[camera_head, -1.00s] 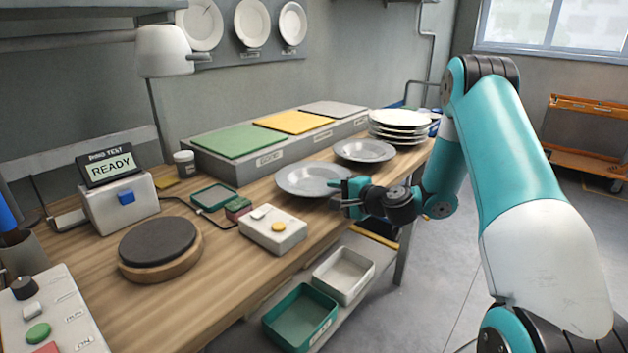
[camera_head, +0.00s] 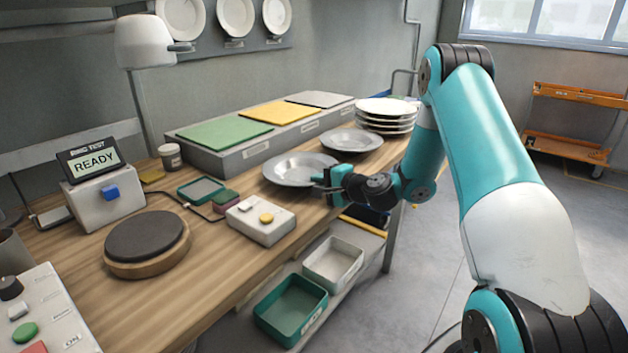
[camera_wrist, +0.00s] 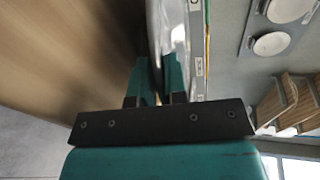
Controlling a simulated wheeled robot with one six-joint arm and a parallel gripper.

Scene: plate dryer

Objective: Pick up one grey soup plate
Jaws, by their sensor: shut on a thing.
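One grey soup plate (camera_head: 292,169) is at the front edge side of the wooden bench, right of the button box. My gripper (camera_head: 326,180) is at its right rim. In the wrist view my gripper (camera_wrist: 155,78) is shut on the plate's rim, and the plate (camera_wrist: 156,25) shows edge-on between the fingers. I cannot tell whether the plate still touches the bench. A second grey soup plate (camera_head: 352,141) lies just behind it. My gripper is apart from that one.
A stack of white plates (camera_head: 386,114) stands at the bench's far end. A long grey box with coloured pads (camera_head: 229,133) runs behind the plates. A button box (camera_head: 262,224) is close on the left. Trays (camera_head: 333,261) sit on a lower shelf.

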